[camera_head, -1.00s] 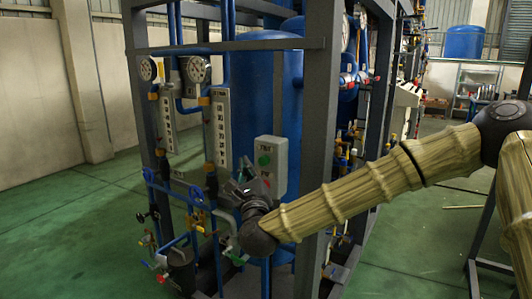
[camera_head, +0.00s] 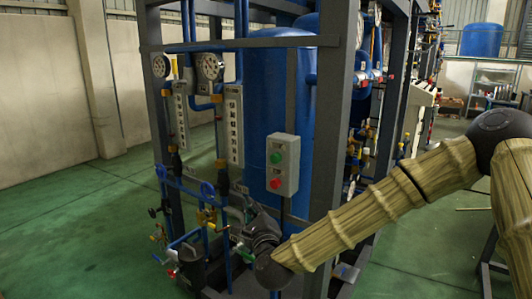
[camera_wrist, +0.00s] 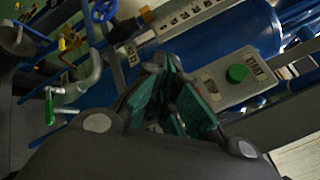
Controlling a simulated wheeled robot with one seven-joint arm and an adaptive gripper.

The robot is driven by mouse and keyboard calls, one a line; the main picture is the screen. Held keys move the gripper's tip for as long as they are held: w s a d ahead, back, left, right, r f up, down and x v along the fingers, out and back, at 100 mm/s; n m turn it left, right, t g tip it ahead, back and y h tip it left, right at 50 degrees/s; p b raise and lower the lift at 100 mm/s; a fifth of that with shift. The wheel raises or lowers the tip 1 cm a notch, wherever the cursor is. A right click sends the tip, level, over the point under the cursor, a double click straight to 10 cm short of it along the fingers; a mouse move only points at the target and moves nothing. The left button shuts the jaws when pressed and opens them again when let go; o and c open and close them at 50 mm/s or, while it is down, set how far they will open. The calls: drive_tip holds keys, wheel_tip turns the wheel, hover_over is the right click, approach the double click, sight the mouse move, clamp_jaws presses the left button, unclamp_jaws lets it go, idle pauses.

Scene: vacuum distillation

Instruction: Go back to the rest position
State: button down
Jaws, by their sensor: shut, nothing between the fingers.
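My gripper (camera_wrist: 170,100) shows in the wrist view with its dark fingers and teal pads close together and nothing between them. In the head view my gripper (camera_head: 245,230) is at the end of my arm, low in front of the rig and left of the control box, partly hidden by my own wrist. The grey control box (camera_head: 281,164) has a green button above a red one.
The dark steel frame (camera_head: 335,150) of the rig stands close around my gripper. A blue tank (camera_head: 272,95) is behind the control box. Blue pipes with handwheels (camera_head: 208,190) and a green-handled valve (camera_wrist: 49,108) are left of my gripper. Green floor (camera_head: 75,215) is open at the left.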

drive_tip(key=s+d+f+n+g, duration=0.2)
drive_tip(key=s+f+n+g, duration=0.3)
drive_tip(key=f, duration=0.6)
drive_tip(key=s+d+f+n+g, duration=0.1)
drive_tip(key=s+d+f+n, duration=0.15)
drive_tip(key=s+f, duration=0.7)
drive_tip(key=s+d+f+n+g, duration=0.1)
drive_tip(key=s+f+n+g, duration=0.3)
drive_tip(key=f, duration=1)
drive_tip(key=s+d+f+n+g+h, duration=0.1)
drive_tip(key=s+d+f+n, duration=0.3)
drive_tip(key=s, duration=0.5)
drive_tip(key=s+d+f+n+g+h+p, duration=0.1)
drive_tip(key=s+d+f+n+g, duration=0.3)
drive_tip(key=s+d, duration=0.5)
drive_tip(key=s+d+f+n+g+h, duration=0.2)
drive_tip(key=s+d, duration=0.5)
drive_tip(key=s, duration=0.4)
wheel_tip(320, 180, down, 3)
drive_tip(key=shift+d+f+n+g+h+p, duration=0.15)
drive_tip(key=shift+n+g+h+p, duration=0.15)
drive_tip(key=shift+n+g, duration=0.6)
